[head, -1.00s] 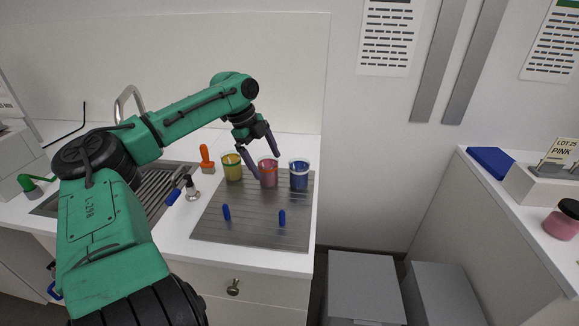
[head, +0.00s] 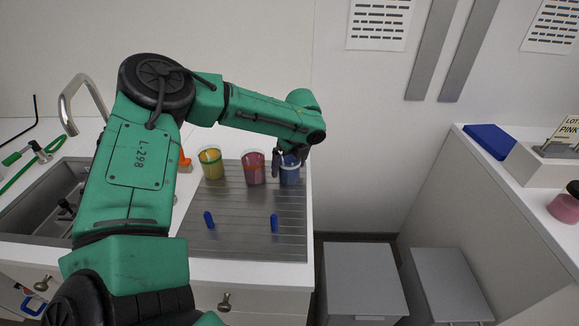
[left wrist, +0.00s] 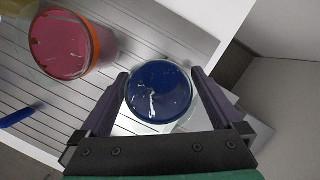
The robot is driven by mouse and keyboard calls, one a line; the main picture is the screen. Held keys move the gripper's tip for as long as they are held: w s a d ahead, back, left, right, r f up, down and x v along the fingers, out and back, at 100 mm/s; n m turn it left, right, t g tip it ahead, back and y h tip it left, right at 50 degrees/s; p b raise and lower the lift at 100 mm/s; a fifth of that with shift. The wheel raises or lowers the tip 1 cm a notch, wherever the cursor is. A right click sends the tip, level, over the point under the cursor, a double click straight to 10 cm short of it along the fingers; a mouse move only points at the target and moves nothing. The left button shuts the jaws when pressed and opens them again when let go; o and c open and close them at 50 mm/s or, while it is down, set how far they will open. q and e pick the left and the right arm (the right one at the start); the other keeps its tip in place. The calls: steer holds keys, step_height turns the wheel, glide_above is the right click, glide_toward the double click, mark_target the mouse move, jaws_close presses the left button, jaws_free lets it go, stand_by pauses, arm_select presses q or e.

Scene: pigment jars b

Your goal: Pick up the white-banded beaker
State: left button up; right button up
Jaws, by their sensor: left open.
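The white-banded beaker (head: 290,177) holds dark blue liquid and stands upright at the right end of a row on the grey ribbed board. My left gripper (head: 288,160) is over it, partly hiding its top and band. In the left wrist view the beaker (left wrist: 158,95) is seen from above, between the two open fingers of my left gripper (left wrist: 160,78). A gap shows on the left side; whether the right finger touches it I cannot tell. My right gripper is not in view.
A red-pink beaker with an orange band (head: 253,168) stands just left, and a yellow beaker with a green band (head: 211,164) beyond it. Two blue pegs (head: 209,220) (head: 274,223) stand on the ribbed board (head: 240,240) in front. A sink (head: 45,205) is at left.

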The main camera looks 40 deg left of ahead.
arm_select(q)
steer(key=shift+x, duration=0.85)
steer(key=c, duration=1.2)
